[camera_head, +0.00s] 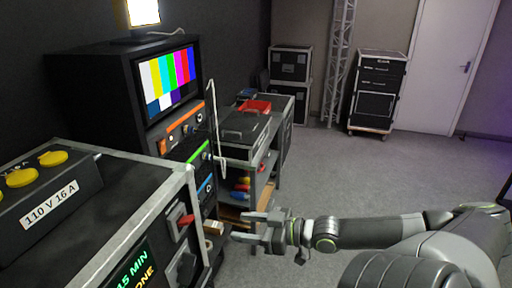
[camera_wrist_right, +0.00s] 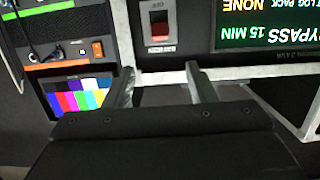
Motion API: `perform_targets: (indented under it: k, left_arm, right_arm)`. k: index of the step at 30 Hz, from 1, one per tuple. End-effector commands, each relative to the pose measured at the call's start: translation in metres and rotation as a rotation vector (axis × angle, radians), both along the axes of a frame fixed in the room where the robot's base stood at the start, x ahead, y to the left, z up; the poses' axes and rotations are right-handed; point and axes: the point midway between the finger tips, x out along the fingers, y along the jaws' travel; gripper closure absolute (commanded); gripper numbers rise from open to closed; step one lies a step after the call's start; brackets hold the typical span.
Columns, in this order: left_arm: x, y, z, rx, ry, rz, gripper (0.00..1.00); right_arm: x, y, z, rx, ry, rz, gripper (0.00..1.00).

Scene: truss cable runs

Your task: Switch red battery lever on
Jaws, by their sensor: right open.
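The red battery lever (camera_head: 186,220) sits on a grey plate on the front panel of the road case at the left in the head view. In the right wrist view the red lever (camera_wrist_right: 158,17) shows at the top, a little left of the middle. My right gripper (camera_head: 243,226) is open and empty, in front of the panel and apart from the lever. Its two fingers (camera_wrist_right: 160,88) are spread below the lever in the wrist view. My left gripper is not in view.
A yellow-capped socket box (camera_head: 50,190) stands on the case. A rack (camera_head: 185,130) with a colour-bar monitor and a cart (camera_head: 245,130) stand beyond. Grey floor (camera_head: 400,185) is clear to the right.

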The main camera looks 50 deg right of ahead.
Motion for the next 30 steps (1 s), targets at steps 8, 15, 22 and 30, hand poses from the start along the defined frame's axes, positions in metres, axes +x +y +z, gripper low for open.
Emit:
perform_targets:
  k: [8,15,22,30]
  left_arm:
    - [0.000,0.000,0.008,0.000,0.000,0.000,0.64]
    - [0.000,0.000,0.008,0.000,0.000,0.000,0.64]
    - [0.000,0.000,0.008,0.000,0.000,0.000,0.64]
    - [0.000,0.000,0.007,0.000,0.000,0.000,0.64]
  right_arm:
    - [-0.019,-0.008,0.004,0.000,0.002,-0.001,0.49]
    - [-0.021,-0.009,0.004,0.001,0.000,-0.001,0.49]
    - [-0.021,-0.009,0.004,0.001,0.000,-0.001,0.49]
    - [-0.020,-0.013,-0.001,-0.005,0.001,-0.012,0.49]
